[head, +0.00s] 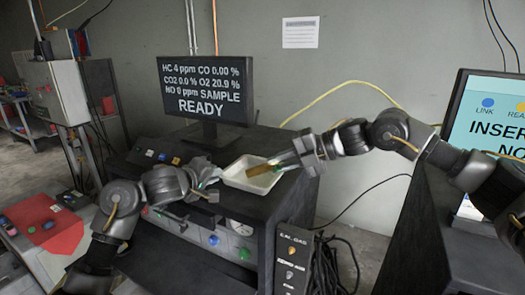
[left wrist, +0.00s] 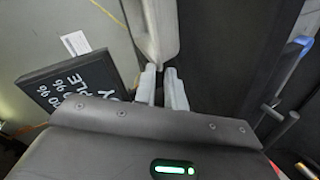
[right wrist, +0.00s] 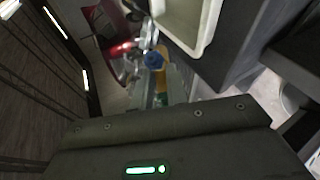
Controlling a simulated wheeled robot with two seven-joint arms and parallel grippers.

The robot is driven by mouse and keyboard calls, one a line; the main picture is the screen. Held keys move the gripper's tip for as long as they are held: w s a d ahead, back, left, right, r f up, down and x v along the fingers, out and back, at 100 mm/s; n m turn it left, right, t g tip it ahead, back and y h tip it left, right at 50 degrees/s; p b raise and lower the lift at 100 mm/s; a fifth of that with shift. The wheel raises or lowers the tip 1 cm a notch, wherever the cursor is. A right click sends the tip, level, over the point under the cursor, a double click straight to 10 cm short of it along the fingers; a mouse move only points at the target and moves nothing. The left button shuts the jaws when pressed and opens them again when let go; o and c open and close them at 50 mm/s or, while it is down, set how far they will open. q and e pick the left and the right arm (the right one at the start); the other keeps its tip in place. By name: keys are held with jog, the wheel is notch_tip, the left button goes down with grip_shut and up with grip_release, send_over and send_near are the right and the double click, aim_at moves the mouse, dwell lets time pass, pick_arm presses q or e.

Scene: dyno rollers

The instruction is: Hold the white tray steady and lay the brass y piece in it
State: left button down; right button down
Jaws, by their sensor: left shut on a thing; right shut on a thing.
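The white tray (head: 262,186) sits on top of the black cabinet, below the dark monitor. My left gripper (head: 213,183) is shut on its left edge; in the left wrist view the tray wall (left wrist: 155,28) runs between the fingertips (left wrist: 161,82). In the right wrist view the piece (right wrist: 163,48), with a blue end, shows beside the tray rim (right wrist: 196,50). The fingers hide part of it. I cannot tell whether it touches the tray.
The monitor (head: 205,90) reading READY stands behind the tray. A second screen (head: 495,120) is at the right. A yellow cable (head: 345,88) runs along the wall. A red cloth (head: 45,228) with small items lies at the lower left. A control box (head: 293,262) stands below the cabinet's right side.

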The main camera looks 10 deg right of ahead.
jog(key=shift+f, duration=0.1)
send_over(267, 179)
notch_tip(267, 179, down, 3)
jog(key=shift+s+r, duration=0.1)
jog(key=shift+s, duration=0.05)
pick_arm(q)
jog(key=shift+a, duration=0.1)
pick_arm(e)
jog(key=shift+w+f, duration=0.2)
jog(key=shift+f, duration=0.85)
jog(key=c, duration=1.3)
grip_release()
jog(key=shift+s, duration=0.1)
jog(key=v, duration=1.2)
jog(key=shift+r, duration=0.1)
